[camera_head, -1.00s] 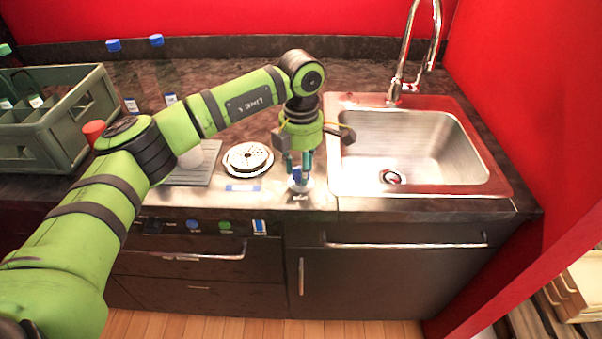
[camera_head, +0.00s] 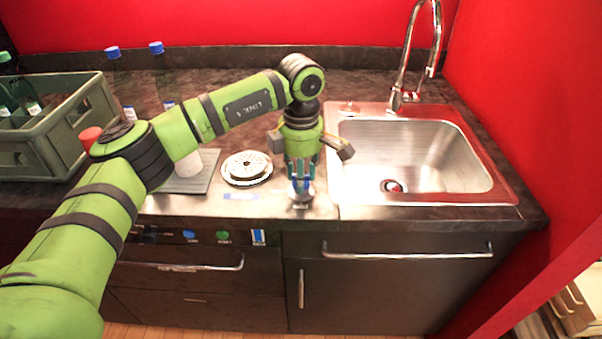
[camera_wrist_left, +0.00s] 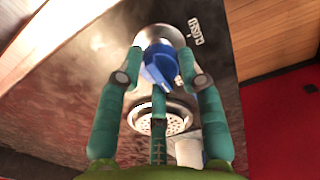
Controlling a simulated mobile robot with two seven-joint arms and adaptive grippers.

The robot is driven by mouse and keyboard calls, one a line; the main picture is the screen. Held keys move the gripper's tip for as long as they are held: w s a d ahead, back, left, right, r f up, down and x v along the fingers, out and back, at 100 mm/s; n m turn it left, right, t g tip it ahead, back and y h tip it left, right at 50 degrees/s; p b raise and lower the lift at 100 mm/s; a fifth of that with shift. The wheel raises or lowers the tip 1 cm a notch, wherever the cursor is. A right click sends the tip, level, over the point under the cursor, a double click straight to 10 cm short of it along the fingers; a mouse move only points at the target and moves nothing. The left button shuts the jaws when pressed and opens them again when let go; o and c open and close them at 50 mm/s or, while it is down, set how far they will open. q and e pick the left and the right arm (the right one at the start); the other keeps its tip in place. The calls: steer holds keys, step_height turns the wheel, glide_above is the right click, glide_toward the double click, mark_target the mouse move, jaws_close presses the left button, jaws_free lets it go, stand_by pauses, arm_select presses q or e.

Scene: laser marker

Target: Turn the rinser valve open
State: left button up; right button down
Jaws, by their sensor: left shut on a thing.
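The rinser valve (camera_wrist_left: 160,66) has a blue handle on a round metal base at the counter's front. It shows small in the head view, mostly hidden by the fingers. My left gripper (camera_head: 301,186) points down over it. In the left wrist view the teal fingers (camera_wrist_left: 158,78) are around the blue handle and shut on it. A label (camera_wrist_left: 196,32) that seems to read "CLOSED" lies beside the base. The round perforated rinser (camera_head: 247,167) is left of the valve in the head view. My right gripper is not in view.
The steel sink (camera_head: 410,150) with its tall faucet (camera_head: 408,60) is right of the valve. A grey crate (camera_head: 70,125) with bottles stands at the left. Two blue-capped bottles (camera_head: 157,48) stand behind my arm. Drawers and a cabinet (camera_head: 390,285) are below the counter edge.

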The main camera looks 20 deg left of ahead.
arm_select(q)
steer(key=o, duration=1.2)
steer(key=shift+c, duration=0.2)
step_height(320, 180, up, 12)
steer(key=shift+f, duration=0.1)
